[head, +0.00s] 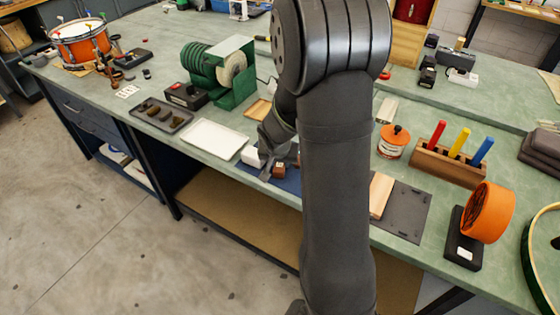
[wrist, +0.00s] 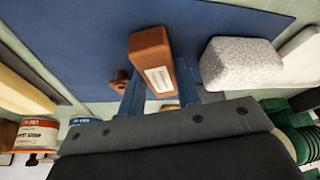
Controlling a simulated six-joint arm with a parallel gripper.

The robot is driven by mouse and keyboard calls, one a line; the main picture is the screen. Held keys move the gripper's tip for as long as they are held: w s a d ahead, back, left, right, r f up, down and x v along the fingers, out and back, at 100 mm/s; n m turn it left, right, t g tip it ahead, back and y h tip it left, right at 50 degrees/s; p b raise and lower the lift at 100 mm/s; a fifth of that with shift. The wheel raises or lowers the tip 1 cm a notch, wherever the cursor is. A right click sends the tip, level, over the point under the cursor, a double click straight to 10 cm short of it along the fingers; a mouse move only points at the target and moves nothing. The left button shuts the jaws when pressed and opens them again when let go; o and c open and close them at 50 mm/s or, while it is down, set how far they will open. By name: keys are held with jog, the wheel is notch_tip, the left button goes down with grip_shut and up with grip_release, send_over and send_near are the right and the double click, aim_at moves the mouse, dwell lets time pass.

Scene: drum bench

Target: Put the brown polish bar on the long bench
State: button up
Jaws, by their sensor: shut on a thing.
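The brown polish bar (wrist: 151,50), with a white label on its side, is between the two fingers of my gripper (wrist: 160,95) in the wrist view. My gripper is shut on it. In the head view the bar (head: 279,170) shows as a small brown block at my gripper (head: 268,170), over the blue mat (head: 290,183). Whether the bar touches the mat is hard to tell. The long bench (head: 160,50) has a green top and runs across the head view. My arm hides part of it.
A whitish block (head: 252,156) is beside the bar; it also shows in the wrist view (wrist: 240,64). A white tray (head: 212,139) and a dark tray (head: 162,115) lie to the left. An orange-lidded jar (head: 393,142) and a wooden block with coloured handles (head: 448,163) stand to the right.

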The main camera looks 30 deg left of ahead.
jog(key=shift+f, duration=0.1)
jog(key=o, duration=0.8)
jog(key=shift+c, duration=0.2)
jog(key=shift+r, duration=0.3)
jog(key=v, duration=1.1)
jog(key=shift+o, duration=0.9)
jog(key=shift+s+r, duration=0.1)
jog(key=shift+r, duration=0.1)
jog(key=o, duration=0.3)
jog(key=shift+r, duration=0.1)
jog(key=o, duration=0.8)
